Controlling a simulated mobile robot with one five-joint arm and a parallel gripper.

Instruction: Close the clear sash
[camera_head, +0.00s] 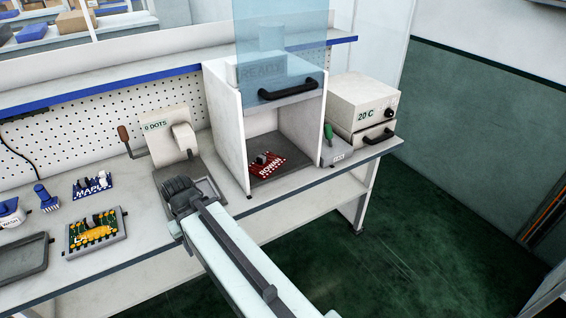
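The clear sash (282,52) is a bluish see-through panel with a black bar handle (288,90) along its lower edge. It stands raised, so the lower front of the white cabinet (228,118) is open. A red board marked "ROBIN" (266,165) lies on the dark floor inside the cabinet. My arm reaches in from the bottom right, and its end, my gripper (178,190), is over the bench front, left of the cabinet and well below the handle. It is apart from the sash. The fingers are too small and dark to tell open from shut.
A "0 DOTS" machine with a lever (157,127) stands left of the cabinet. A green-handled tool (329,132) and a "20 C" box (361,104) stand right. Boards and a grey tray (22,258) lie on the left bench. Floor right of the bench is clear.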

